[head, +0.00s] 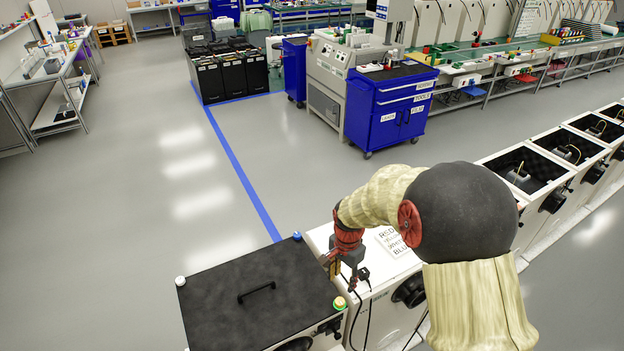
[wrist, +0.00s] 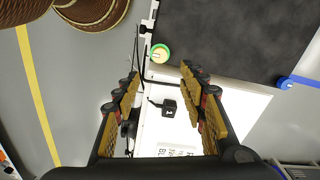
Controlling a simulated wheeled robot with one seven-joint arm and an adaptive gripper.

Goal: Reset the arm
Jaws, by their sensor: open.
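My arm reaches out over the white cabinets in the head view, with my gripper (head: 337,266) low above the gap beside the closed black lid. In the wrist view my gripper (wrist: 163,88) shows two yellow-padded fingers spread wide, with nothing between them. Below the fingers are a white cabinet top (wrist: 232,112) and a small black plug-like part (wrist: 168,107) with a cable. The black lid (head: 225,285) has a dark handle (head: 257,292) and lies flat. A yellow-green button (head: 339,303) sits at its near right corner and also shows in the wrist view (wrist: 160,53).
A row of open white cabinets (head: 520,168) runs to the right. A blue tool cart (head: 390,105) stands behind, beside a grey machine (head: 330,75). Black bins (head: 230,75) stand at the back. The grey floor at left is clear, crossed by a blue line (head: 237,165).

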